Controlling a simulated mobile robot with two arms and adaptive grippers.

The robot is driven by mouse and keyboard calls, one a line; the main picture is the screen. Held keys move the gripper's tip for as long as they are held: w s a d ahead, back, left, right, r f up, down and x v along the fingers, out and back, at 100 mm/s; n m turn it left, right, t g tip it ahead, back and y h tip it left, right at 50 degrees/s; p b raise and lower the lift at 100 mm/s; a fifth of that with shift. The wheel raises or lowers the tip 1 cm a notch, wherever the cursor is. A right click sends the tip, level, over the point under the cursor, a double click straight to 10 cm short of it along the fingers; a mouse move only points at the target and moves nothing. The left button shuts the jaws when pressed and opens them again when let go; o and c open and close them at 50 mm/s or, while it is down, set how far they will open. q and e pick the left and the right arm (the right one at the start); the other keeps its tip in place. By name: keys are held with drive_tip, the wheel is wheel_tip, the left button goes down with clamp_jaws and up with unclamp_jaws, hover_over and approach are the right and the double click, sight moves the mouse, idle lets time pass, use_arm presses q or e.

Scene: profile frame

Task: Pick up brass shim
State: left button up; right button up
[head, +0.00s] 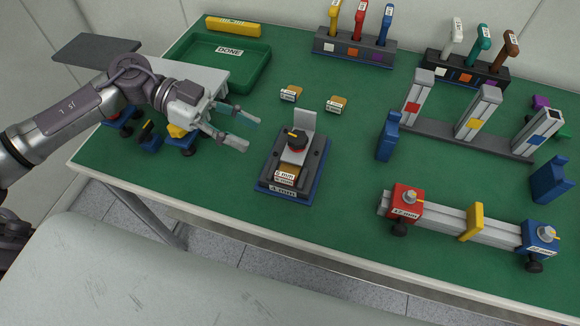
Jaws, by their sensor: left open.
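Three small brass-coloured blocks with white labels are in view, and any could be the brass shim. One brass block (290,93) and another brass block (337,104) lie apart on the green mat at the upper middle. A third brass block (287,174) sits at the front of a dark fixture (265,175) marked "4 mm", below its black knob. Labels on the loose blocks are too small to read surely. My left gripper (246,133) is open and empty, left of the fixture and apart from all three blocks. My right gripper is not in view.
A green "DONE" tray (262,78) stands at the back left with a yellow block (233,27) behind it. Tool racks (352,57) stand at the back. A profile frame (455,130) and a clamp rail (450,218) occupy the right. Mat between fixture and rail is clear.

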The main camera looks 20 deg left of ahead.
use_arm(q)
approach(283, 175)
drive_tip(key=shift+d+f, duration=0.5)
drive_tip(key=shift+d, duration=0.95)
drive_tip(key=shift+p+x, duration=0.45)
drive_tip(key=shift+x, duration=2.65)
drive_tip(key=shift+a, duration=0.1)
drive_tip(key=shift+c, duration=0.4)
clamp_jaws()
